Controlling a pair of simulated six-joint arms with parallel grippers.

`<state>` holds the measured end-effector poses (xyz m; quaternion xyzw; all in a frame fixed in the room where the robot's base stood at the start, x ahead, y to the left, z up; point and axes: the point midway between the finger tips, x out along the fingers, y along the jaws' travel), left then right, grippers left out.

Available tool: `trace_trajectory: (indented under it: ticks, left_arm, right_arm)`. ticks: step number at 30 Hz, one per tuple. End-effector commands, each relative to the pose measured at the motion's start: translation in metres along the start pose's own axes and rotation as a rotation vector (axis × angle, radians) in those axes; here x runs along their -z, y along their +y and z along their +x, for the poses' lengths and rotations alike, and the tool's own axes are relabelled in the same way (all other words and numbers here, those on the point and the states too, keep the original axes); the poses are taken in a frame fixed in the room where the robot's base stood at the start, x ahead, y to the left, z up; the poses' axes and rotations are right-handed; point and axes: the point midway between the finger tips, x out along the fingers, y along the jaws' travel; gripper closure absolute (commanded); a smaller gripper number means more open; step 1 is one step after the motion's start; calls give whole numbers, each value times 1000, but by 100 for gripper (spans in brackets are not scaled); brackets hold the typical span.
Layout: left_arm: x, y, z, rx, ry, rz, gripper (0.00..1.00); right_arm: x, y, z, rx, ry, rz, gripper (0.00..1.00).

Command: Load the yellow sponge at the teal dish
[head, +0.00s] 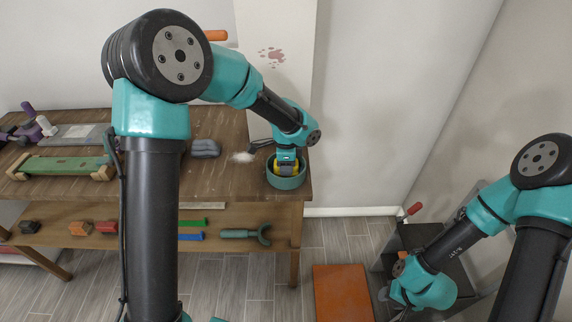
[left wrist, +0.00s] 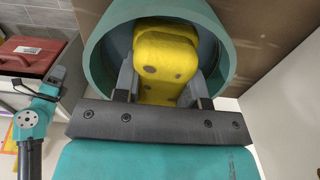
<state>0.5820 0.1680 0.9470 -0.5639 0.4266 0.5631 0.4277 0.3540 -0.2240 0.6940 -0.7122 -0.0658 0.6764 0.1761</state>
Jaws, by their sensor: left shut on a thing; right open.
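The teal dish (head: 286,181) stands at the right end of the wooden table top. My left gripper (head: 287,166) points down into the dish and is shut on the yellow sponge (head: 278,166). In the left wrist view the sponge (left wrist: 165,55), yellow with dark spots, sits between the two fingers (left wrist: 160,85), within the rim of the dish (left wrist: 98,55). Whether the sponge touches the dish floor cannot be told. My right gripper (head: 395,292) is low at the right, by the dark rack, away from the dish; its fingers are hard to make out.
A grey block (head: 205,148) and a white powdery patch (head: 243,157) lie left of the dish. A green board (head: 62,165) is at the table's left. The lower shelf holds a teal forked tool (head: 247,233). An orange-brown panel (head: 342,293) stands on the floor before the dark rack (head: 420,237).

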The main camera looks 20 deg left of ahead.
Motion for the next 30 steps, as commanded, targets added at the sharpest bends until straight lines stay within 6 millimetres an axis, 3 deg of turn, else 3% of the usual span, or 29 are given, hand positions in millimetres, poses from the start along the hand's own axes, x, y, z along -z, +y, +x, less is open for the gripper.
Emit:
trace_trajectory:
  ticks: [14,30]
  left_arm:
    - [0,1,0,-4,-1,0,81]
    - [0,0,-33,0,0,0,81]
  right_arm:
    - [0,0,0,0,0,0,57]
    - [0,0,0,0,0,0,57]
